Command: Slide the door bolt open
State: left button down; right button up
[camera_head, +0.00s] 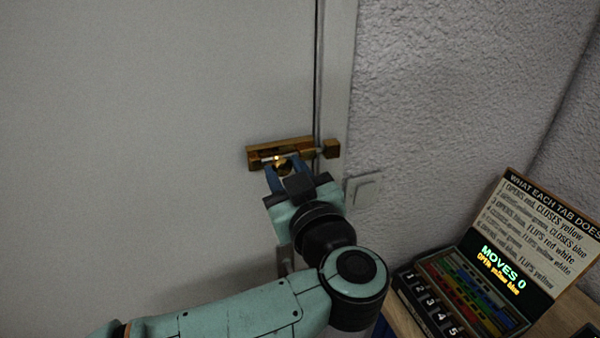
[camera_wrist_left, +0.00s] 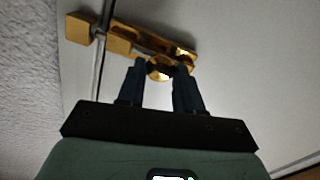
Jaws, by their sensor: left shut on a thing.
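The brass door bolt (camera_head: 281,146) is mounted on the pale door (camera_head: 150,90) near its right edge. Its rod reaches across the door gap toward a brass catch block (camera_head: 331,148) on the frame. My left gripper (camera_head: 281,170) is at the bolt, shut on the round brass knob (camera_head: 285,167). In the left wrist view the two dark fingers (camera_wrist_left: 159,75) stand on either side of the knob (camera_wrist_left: 159,68), with the bolt plate (camera_wrist_left: 180,52) behind and the catch block (camera_wrist_left: 82,28) at upper left. The fingers hide part of the plate. My right gripper is not in view.
A light switch (camera_head: 364,187) is on the textured wall right of the frame. A door handle (camera_head: 285,260) is partly hidden behind my left arm. At lower right, a wooden table (camera_head: 405,322) holds a tab panel with numbered keys (camera_head: 430,305) and a sign (camera_head: 545,235).

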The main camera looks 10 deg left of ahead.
pick_arm(q)
jog(key=shift+s+a, duration=0.4)
jog(key=shift+a, duration=0.2)
jog(key=c, duration=1.1)
grip_release()
jog(key=o, duration=0.4)
jog(key=shift+a, duration=0.15)
jog(key=shift+c, duration=0.2)
